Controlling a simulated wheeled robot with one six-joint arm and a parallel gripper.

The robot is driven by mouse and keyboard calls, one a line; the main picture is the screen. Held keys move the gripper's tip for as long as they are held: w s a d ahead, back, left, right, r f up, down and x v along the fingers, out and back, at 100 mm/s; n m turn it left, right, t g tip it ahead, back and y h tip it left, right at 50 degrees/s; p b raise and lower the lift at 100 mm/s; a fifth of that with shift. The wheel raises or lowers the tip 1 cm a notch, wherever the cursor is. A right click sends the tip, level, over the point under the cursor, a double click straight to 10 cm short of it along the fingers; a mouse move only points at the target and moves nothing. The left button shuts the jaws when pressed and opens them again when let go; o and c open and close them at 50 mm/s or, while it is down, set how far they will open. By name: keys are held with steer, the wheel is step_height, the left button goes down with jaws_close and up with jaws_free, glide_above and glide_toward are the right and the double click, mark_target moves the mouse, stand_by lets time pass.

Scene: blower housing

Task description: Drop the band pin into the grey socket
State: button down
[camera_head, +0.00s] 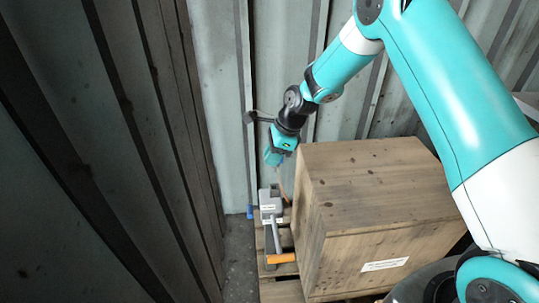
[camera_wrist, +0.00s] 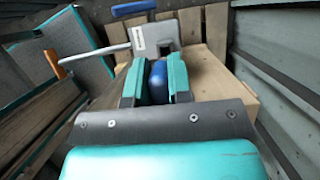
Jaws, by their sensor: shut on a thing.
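My gripper (camera_head: 274,157) hangs above and behind a grey block with a white label (camera_head: 270,203), left of the wooden crate. In the wrist view its two teal fingers (camera_wrist: 155,82) are shut on a rounded blue piece (camera_wrist: 157,79), which I take to be the band pin. The pin's lower part is hidden, and no band can be made out. The grey labelled block also shows in the wrist view (camera_wrist: 166,38), just beyond the fingertips. It seems to be the housing with the grey socket; the socket opening cannot be made out. The pin appears apart from it.
An orange handle (camera_head: 281,258) sticks out at the block's front, and a blue handle (camera_head: 250,212) at its left. The large wooden crate (camera_head: 370,190) stands close on the right. Corrugated metal walls (camera_head: 220,100) close in behind and left. Slatted pallet wood (camera_head: 283,290) lies below.

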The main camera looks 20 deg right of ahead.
steer(key=shift+f+b, duration=3.65)
steer(key=shift+f, duration=0.6)
steer(key=shift+f+p, duration=0.15)
steer(key=shift+p, duration=0.15)
steer(key=c, duration=1)
jaws_free()
steer(key=shift+o, duration=0.2)
